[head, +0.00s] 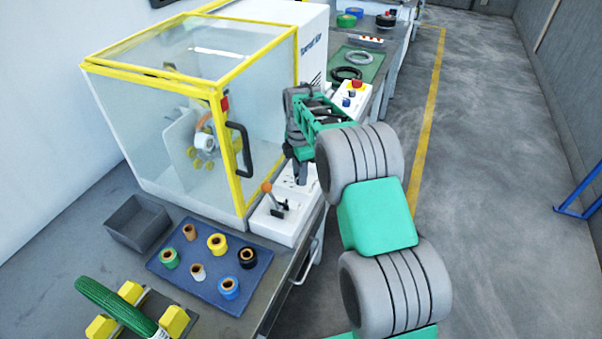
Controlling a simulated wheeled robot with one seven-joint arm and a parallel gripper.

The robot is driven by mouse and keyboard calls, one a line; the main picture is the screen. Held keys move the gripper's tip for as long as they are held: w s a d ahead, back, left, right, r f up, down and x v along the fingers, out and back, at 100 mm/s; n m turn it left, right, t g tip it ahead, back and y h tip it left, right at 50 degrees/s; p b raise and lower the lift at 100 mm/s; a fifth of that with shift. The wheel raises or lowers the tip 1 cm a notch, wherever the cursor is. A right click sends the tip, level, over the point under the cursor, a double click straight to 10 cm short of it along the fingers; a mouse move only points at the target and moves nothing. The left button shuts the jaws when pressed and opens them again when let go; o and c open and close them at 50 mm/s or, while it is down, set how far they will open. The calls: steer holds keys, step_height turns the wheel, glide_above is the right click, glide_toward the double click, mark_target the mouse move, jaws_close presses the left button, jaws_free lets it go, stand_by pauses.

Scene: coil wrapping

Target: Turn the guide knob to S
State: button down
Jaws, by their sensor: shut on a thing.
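My gripper (299,170) points down at the white control panel (286,205) on the right side of the wrapping machine. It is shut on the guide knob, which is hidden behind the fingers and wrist. The knob's letter marks and its pointer cannot be read from here. A lever with an orange knob (266,186) stands on the nearer part of the same panel, apart from my gripper.
The machine's clear, yellow-framed guard (180,110) with its black handle (240,150) is just left of my gripper. A blue mat (207,290) with several tape rolls, a grey bin (138,224) and a green coil (112,304) lie in front. A button box (352,97) stands behind.

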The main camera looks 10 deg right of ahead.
steer(key=shift+s+f, duration=0.15)
stand_by(0.3)
steer(key=c, duration=1.3)
jaws_free()
steer(key=shift+a, duration=0.15)
steer(key=shift+o, duration=1.2)
step_height(320, 180, up, 8)
steer(key=shift+r+b, duration=0.1)
steer(key=shift+b, duration=0.25)
